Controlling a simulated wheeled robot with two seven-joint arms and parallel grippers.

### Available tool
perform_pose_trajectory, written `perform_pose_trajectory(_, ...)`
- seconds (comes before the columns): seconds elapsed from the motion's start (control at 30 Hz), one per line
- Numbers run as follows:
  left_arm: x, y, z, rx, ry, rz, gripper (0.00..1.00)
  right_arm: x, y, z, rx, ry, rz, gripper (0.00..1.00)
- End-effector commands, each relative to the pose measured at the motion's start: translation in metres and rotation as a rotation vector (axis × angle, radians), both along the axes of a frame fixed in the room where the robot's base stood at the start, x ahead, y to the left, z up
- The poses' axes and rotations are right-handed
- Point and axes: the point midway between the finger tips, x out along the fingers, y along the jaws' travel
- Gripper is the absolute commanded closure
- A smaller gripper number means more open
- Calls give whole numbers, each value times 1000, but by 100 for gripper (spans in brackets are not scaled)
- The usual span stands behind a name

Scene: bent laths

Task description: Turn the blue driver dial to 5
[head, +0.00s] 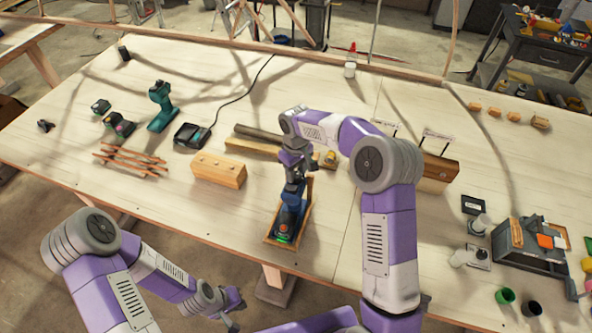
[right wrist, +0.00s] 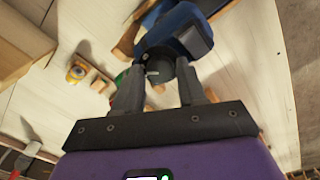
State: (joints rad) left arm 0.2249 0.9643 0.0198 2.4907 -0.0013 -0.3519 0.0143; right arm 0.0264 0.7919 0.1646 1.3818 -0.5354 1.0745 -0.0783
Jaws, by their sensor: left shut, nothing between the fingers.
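The blue driver (head: 288,217) rests in a wooden tray (head: 306,207) near the table's front edge, with a small green light at its front end. My right gripper (head: 295,172) is at its far end. In the right wrist view the blue driver (right wrist: 183,30) shows beyond the fingers. Its dark round dial (right wrist: 158,70) with a pale mark sits between the tips of my right gripper (right wrist: 159,74). Whether the fingertips press on the dial I cannot tell. No dial numbers are readable. My left gripper (head: 232,306) is shut and empty, low in front of the table.
A wooden block with holes (head: 218,170) stands left of the driver. A charger (head: 192,136) with a cable, a teal drill (head: 160,106) and crossed laths (head: 130,158) lie further left. A dark box (head: 530,245) stands at the right. The table's front left is clear.

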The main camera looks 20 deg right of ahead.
Motion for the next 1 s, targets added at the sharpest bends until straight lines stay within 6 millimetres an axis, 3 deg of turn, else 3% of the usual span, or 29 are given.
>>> perform_pose_trajectory(0.03, 0, 0, 0, 0, 0, 0, 100, 0, 0, 0, 0, 0, 0, 68)
perform_pose_trajectory(0.23, 0, 0, 0, 0, 0, 0, 100, 0, 0, 0, 0, 0, 0, 99)
perform_pose_trajectory(0.57, 0, 0, -3, 0, 0, 0, 100, 0, 0, 0, 0, 0, -56, 99)
perform_pose_trajectory(1.0, 0, 0, -12, 0, 0, 0, 100, 0, 0, 1, -1, -1, -373, 99)
